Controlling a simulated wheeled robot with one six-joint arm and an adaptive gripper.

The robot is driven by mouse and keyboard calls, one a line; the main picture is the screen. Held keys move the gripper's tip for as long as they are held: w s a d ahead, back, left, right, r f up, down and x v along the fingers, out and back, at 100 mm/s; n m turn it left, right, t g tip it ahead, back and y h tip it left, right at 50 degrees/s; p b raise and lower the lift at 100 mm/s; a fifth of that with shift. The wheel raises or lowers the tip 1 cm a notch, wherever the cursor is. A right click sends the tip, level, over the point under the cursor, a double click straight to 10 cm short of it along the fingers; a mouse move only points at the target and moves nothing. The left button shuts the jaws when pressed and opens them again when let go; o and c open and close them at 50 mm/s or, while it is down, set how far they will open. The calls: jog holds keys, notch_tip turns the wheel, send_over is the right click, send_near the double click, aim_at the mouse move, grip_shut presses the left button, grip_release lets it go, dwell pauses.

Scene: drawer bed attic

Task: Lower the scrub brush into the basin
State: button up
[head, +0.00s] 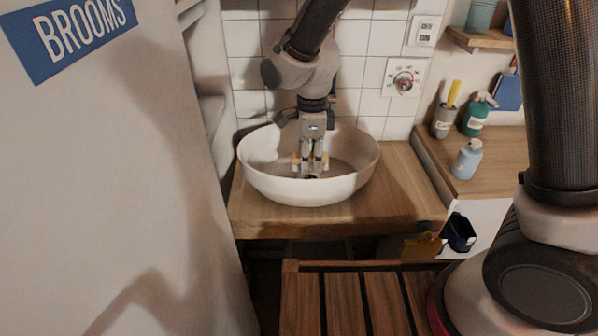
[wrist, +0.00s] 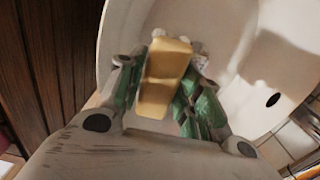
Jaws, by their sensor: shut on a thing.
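The basin (head: 310,190) is a wide white bowl on a wooden counter. Its pale inside (wrist: 245,50) fills much of the wrist view, with a dark drain hole at the right. My gripper (head: 311,172) points down inside the basin's rim, near its middle. In the wrist view my gripper (wrist: 165,95) is shut on the scrub brush (wrist: 163,78), a yellowish block between the green-lined fingers. In the head view the fingers and the basin's front wall hide most of the brush. I cannot tell whether the brush touches the basin floor.
The wooden counter (head: 400,205) has free room right of the basin. A blue bottle (head: 467,160), a green bottle (head: 476,117) and a grey cup (head: 443,122) stand on the side counter. A tall panel marked BROOMS (head: 110,190) blocks the left. A slatted wooden surface (head: 345,305) lies in front.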

jog(key=shift+f, duration=2.3)
jog(key=shift+f, duration=0.15)
jog(key=o, duration=1.1)
jog(key=shift+o, duration=0.2)
notch_tip(320, 180, up, 12)
jog(key=shift+r, duration=0.1)
